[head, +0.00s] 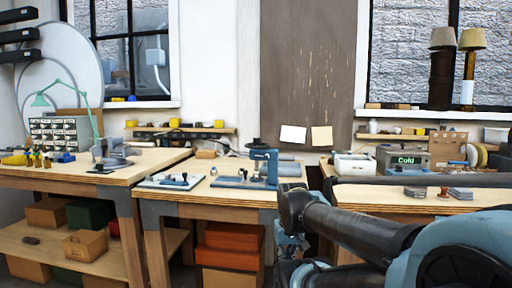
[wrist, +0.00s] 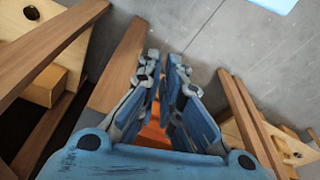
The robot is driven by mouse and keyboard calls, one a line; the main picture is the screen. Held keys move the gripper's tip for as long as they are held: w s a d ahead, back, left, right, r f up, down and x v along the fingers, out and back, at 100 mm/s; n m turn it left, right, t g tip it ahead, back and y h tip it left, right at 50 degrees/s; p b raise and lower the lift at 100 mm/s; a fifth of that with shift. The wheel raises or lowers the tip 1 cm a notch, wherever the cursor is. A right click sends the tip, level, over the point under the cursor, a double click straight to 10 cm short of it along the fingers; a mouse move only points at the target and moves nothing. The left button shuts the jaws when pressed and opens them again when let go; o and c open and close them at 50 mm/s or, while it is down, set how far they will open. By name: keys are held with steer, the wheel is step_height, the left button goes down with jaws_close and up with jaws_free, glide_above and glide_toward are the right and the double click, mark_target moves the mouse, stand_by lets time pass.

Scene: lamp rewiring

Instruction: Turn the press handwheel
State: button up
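The blue press (head: 262,168) stands upright at the right end of the middle workbench in the head view. A small dark part on its top (head: 255,144) looks like the handwheel, though it is too small to make out well. My gripper (head: 290,248) is lower and nearer than the press, in front of the bench's right side, and does not touch the press. In the wrist view my gripper (wrist: 165,62) points down toward the floor, its fingers a narrow gap apart with nothing between them. The press is not seen in the wrist view.
The middle workbench (head: 222,195) also carries small tools on pale plates. Orange boxes (head: 232,240) sit under it. A left bench (head: 60,175) holds a green lamp (head: 72,95) and drawers. A right bench (head: 390,200) holds a box marked "Cold" (head: 404,160). Grey floor is free between benches.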

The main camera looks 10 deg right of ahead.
steer(key=o, duration=0.4)
steer(key=r, duration=0.3)
steer(key=shift+w+a+r+n, duration=0.1)
steer(key=shift+w+r+n, duration=0.1)
steer(key=shift+n, duration=0.1)
step_height(320, 180, up, 46)
steer(key=n+g+y, duration=0.2)
steer(key=n+y, duration=0.2)
steer(key=n, duration=1.3)
glide_above(257, 139)
steer(key=w+d, duration=0.2)
steer(key=d, duration=0.5)
steer(key=shift+y, duration=0.3)
steer(key=x, duration=1.7)
steer(key=shift+s+a+f, duration=0.2)
steer(key=shift+s+f, duration=0.05)
steer(key=shift+c, duration=0.4)
steer(key=c, duration=0.7)
